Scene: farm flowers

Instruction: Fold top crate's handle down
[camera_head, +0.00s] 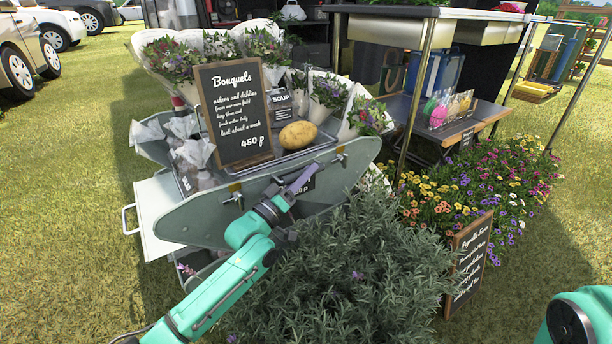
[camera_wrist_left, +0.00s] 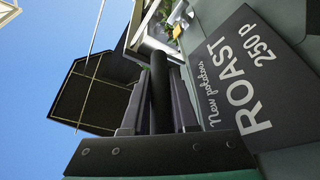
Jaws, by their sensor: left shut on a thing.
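The top crate (camera_head: 226,222) is a grey-green stand with a front panel that has two brass-coloured latches. My left gripper (camera_head: 303,180) is at the front of this panel, near its upper edge. In the left wrist view my left gripper (camera_wrist_left: 158,72) is shut on a dark round bar (camera_wrist_left: 160,95), which looks like the handle. The handle is hard to make out in the head view, where the gripper covers it. A dark label reading "ROAST 250 p" (camera_wrist_left: 240,80) is close beside the fingers. My right gripper is out of view.
A "Bouquets" chalkboard (camera_head: 235,115), a potato (camera_head: 298,135) and wrapped flowers stand on top. A lavender bush (camera_head: 345,265) fills the space below and right of my left arm. A metal table post (camera_head: 415,100) stands to the right. Grass is open at left.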

